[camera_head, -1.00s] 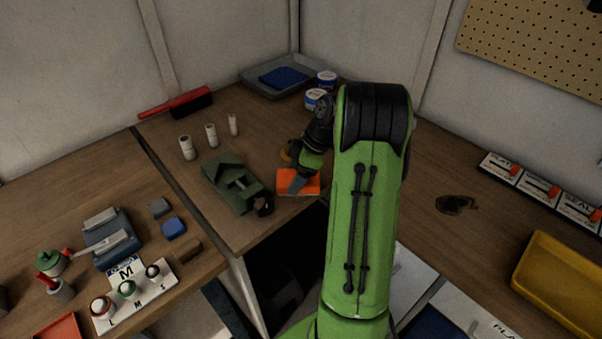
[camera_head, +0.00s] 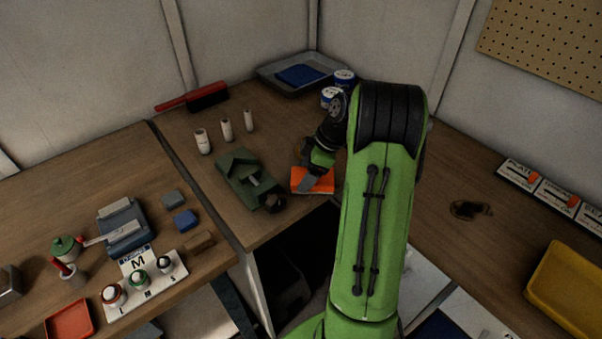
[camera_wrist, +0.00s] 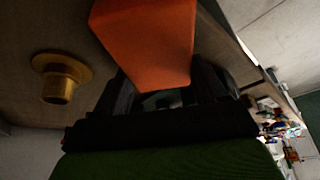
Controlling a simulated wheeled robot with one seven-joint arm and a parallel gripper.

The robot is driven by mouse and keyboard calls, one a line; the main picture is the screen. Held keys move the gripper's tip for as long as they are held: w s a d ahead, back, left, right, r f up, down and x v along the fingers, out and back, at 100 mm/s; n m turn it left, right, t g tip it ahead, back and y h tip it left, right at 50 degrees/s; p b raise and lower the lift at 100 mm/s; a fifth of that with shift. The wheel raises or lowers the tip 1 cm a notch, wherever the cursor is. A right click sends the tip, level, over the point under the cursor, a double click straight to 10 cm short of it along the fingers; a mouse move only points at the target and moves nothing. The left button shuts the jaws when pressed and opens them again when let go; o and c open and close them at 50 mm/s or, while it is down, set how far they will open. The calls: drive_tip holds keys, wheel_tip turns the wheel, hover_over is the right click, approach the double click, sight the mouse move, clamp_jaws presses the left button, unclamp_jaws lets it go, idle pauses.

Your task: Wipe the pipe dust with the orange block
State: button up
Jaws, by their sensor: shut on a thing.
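The orange block (camera_head: 325,180) is at the front edge of the corner bench, right of a green vise-like clamp. My gripper (camera_head: 309,185) is shut on it. In the wrist view the orange block (camera_wrist: 150,40) sticks out from between the dark fingers of my gripper (camera_wrist: 160,98). A brass flanged piece (camera_wrist: 60,80) stands apart from the block in the wrist view; a brass-coloured part (camera_head: 298,150) shows behind my gripper in the head view, partly hidden. A dark smudge (camera_head: 470,210) lies on the right bench. I cannot tell which mark is the pipe dust.
The green clamp (camera_head: 240,175) stands close left of the block. Several white cylinders (camera_head: 203,142), a red-handled brush (camera_head: 208,97), a grey tray (camera_head: 275,82) and tins (camera_head: 344,78) are behind. A yellow bin (camera_head: 570,290) is at right.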

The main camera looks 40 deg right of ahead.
drive_tip(key=shift+s+d, duration=0.15)
drive_tip(key=shift+d, duration=0.35)
drive_tip(key=shift+d+f+p, duration=0.15)
drive_tip(key=shift+d+p, duration=0.95)
drive_tip(key=shift+d, duration=0.9)
wheel_tip(320, 180, up, 6)
drive_tip(key=p, duration=0.5)
wheel_tip(320, 180, up, 3)
drive_tip(key=shift+r+p, duration=0.15)
drive_tip(key=shift+p, duration=1.1)
